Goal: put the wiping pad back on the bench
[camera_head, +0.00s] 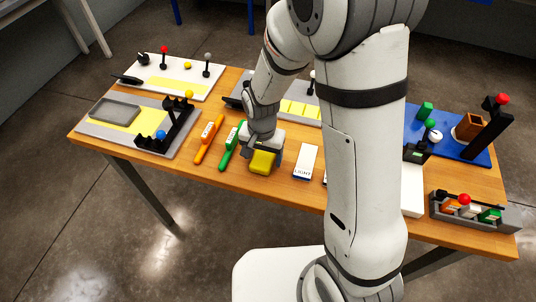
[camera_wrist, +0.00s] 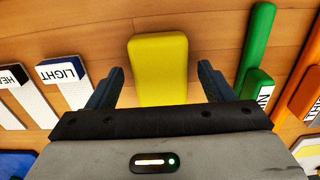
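The yellow wiping pad (camera_head: 263,161) appears to lie flat on the wooden bench (camera_head: 240,183), near its front edge. In the wrist view the pad (camera_wrist: 158,65) shows between the two dark fingers of my gripper (camera_wrist: 161,70), with a gap on each side. My gripper (camera_head: 264,150) is open, pointing down right at the pad, and nothing is clamped in it. The pad's near end is partly hidden by the gripper body in the wrist view.
A green tool (camera_head: 232,145) and an orange tool (camera_head: 209,139) lie left of the pad. A white block marked LIGHT (camera_head: 306,161) lies to the right. A grey board (camera_head: 185,145) is at the left, and a blue board (camera_head: 465,150) at the right. My arm hides the middle right.

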